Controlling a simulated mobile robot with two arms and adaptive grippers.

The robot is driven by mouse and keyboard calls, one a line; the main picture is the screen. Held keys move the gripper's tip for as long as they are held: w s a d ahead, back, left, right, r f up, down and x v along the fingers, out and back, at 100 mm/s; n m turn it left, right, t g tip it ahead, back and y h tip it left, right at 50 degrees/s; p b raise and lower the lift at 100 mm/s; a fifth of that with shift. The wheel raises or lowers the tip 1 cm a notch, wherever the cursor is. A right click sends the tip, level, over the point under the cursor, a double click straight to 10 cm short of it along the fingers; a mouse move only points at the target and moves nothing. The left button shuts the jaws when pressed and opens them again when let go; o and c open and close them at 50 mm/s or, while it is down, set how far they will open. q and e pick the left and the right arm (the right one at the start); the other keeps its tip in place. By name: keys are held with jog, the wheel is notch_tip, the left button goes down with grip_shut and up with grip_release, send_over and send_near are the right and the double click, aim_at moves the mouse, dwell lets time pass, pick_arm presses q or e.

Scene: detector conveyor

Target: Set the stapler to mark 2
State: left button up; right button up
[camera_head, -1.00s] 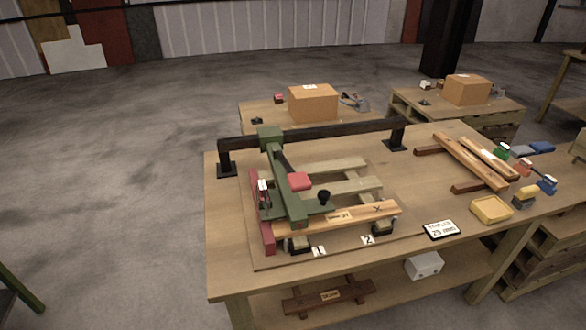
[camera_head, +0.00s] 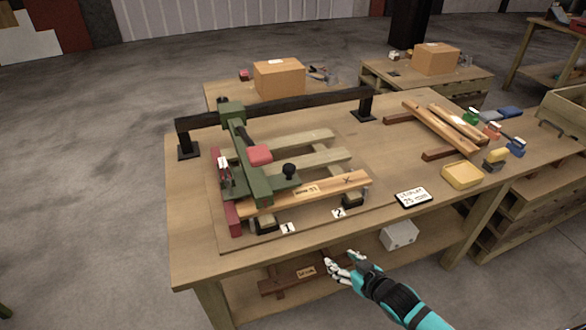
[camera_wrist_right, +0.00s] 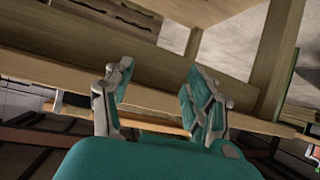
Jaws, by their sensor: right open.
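The stapler is a green arm (camera_head: 245,158) with a red block (camera_head: 259,155) and a black knob (camera_head: 289,170). It hangs on a dark rail (camera_head: 290,105) at the rail's left part and reaches forward over the wooden slats. The card for mark 1 (camera_head: 288,228) lies just in front of its foot. The card for mark 2 (camera_head: 338,213) lies farther right, clear of the stapler. My right gripper (camera_head: 343,265) is open and empty, in front of the table edge and below its top. The right wrist view shows its parted fingers (camera_wrist_right: 157,85). My left gripper is out of view.
The table's front edge (camera_head: 420,219) lies between my right gripper and the stapler. A lower shelf holds a white box (camera_head: 399,235). A yellow tray (camera_head: 462,175), a sign (camera_head: 413,196) and loose planks (camera_head: 440,128) lie to the right on the tabletop.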

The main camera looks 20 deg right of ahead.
jog(key=shift+t+y, duration=0.4)
jog(key=r, duration=0.1)
jog(key=w+a+r, duration=0.1)
jog(key=r, duration=0.3)
jog(key=shift+w+a, duration=0.15)
jog(key=shift+a, duration=0.15)
jog(key=n+t+y, duration=0.2)
jog(key=t+y, duration=0.2)
send_near(294, 170)
jog(key=v, duration=0.5)
jog(key=p+x, duration=0.1)
jog(key=x, duration=1.5)
jog(key=shift+w+a, duration=0.25)
jog(key=shift+w, duration=0.1)
grip_shut()
